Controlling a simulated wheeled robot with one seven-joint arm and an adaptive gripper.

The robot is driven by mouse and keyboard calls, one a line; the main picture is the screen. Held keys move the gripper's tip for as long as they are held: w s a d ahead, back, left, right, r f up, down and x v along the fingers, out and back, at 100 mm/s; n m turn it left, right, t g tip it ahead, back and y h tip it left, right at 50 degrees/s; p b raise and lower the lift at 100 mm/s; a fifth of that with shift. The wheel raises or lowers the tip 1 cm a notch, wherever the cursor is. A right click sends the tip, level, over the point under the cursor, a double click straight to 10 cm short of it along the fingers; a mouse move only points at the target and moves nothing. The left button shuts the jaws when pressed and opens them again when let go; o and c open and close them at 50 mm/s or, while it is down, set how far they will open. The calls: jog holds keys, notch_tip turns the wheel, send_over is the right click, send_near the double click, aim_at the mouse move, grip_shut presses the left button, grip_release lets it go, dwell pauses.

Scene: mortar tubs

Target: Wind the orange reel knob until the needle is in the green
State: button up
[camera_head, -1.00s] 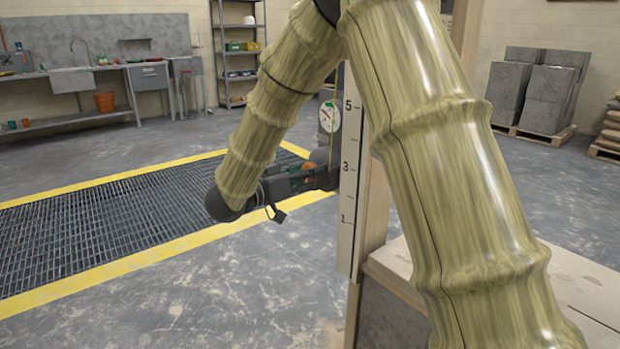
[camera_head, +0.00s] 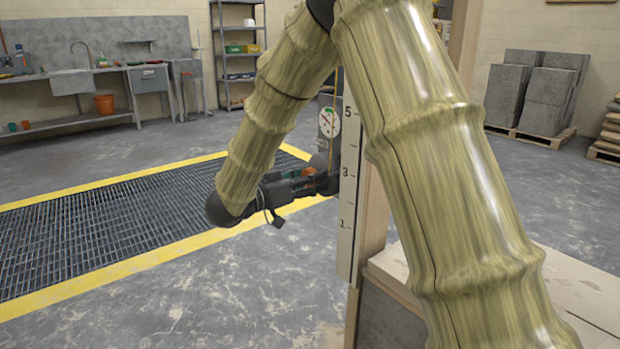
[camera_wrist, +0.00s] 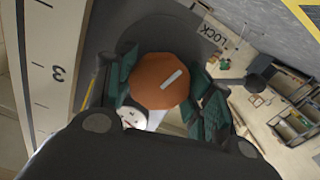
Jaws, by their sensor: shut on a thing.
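The orange reel knob (camera_wrist: 160,80) fills the middle of the wrist view and bears a pale stripe that slants up to the right. My gripper (camera_wrist: 167,92) is shut on it, with green-padded fingers on both sides. In the head view my gripper (camera_head: 310,183) reaches the post from the left, and a little of the knob (camera_head: 309,171) shows between the fingers. The round white gauge (camera_head: 328,123) sits just above, with green at its upper edge and a small red needle; its exact reading is too small to tell. In the wrist view the dial (camera_wrist: 132,117) is mostly hidden.
A white numbered scale (camera_head: 350,190) runs down the wooden post beside the gauge. A floor grating (camera_head: 110,225) with yellow edges lies behind. Pale slabs (camera_head: 570,285) stand at the lower right.

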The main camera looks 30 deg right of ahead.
jog(key=m+p, duration=0.2)
jog(key=m, duration=0.8)
jog(key=shift+p, duration=0.3)
jog(key=shift+m, duration=0.4)
jog(key=o, duration=1)
jog(key=shift+o, duration=0.2)
jog(key=shift+a, duration=0.15)
jog(key=a, duration=1.1)
jog(key=shift+s+a, duration=0.35)
jog(key=shift+s, duration=0.1)
